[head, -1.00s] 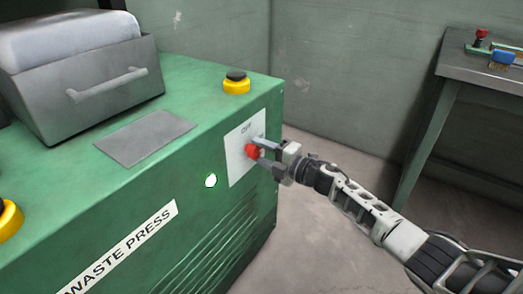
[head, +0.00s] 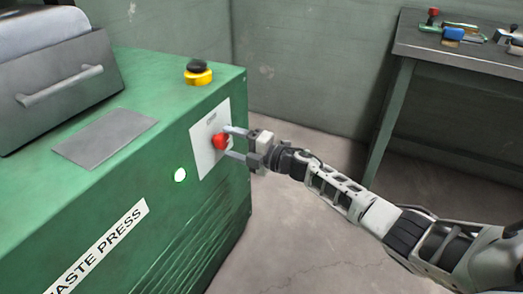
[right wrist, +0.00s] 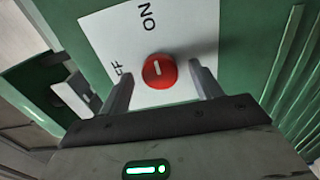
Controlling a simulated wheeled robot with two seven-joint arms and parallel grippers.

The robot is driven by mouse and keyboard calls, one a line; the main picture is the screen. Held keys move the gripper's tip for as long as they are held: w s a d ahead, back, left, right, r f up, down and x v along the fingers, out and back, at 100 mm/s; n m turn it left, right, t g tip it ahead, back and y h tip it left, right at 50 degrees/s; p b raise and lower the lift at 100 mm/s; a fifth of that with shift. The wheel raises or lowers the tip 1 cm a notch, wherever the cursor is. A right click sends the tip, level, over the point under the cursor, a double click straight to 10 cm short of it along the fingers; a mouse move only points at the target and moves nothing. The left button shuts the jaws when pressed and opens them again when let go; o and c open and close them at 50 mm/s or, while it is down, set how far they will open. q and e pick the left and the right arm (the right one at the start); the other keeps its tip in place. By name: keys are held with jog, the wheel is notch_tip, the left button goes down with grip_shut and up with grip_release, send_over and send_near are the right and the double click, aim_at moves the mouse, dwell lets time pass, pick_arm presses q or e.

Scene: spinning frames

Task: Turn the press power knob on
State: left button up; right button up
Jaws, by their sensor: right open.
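The red power knob (head: 220,141) sits on a white label plate (head: 209,160) on the green waste press (head: 120,200). In the right wrist view the knob (right wrist: 159,71) carries a short white mark that points roughly towards the word ON; the OFF lettering lies left of the knob, partly hidden by a finger. My right gripper (head: 232,143) is open, its fingers reaching towards the plate on either side of the knob. In the right wrist view a gap shows between the knob and each finger of the gripper (right wrist: 163,82). My left gripper is not in view.
A yellow-and-black button (head: 198,73) stands on top of the press. A lit round lamp (head: 180,175) is on its front, left of the plate. A grey workbench (head: 450,50) with small items stands at the back right. Bare floor (head: 300,225) lies between.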

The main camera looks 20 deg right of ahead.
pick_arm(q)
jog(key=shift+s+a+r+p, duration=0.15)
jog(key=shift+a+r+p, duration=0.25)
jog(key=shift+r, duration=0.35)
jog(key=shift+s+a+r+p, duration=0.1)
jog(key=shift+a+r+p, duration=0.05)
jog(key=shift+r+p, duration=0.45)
pick_arm(e)
jog(key=v, duration=1.4)
jog(key=shift+s, duration=0.15)
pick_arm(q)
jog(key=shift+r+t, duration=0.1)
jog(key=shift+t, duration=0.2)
pick_arm(e)
jog(key=shift+d, duration=0.1)
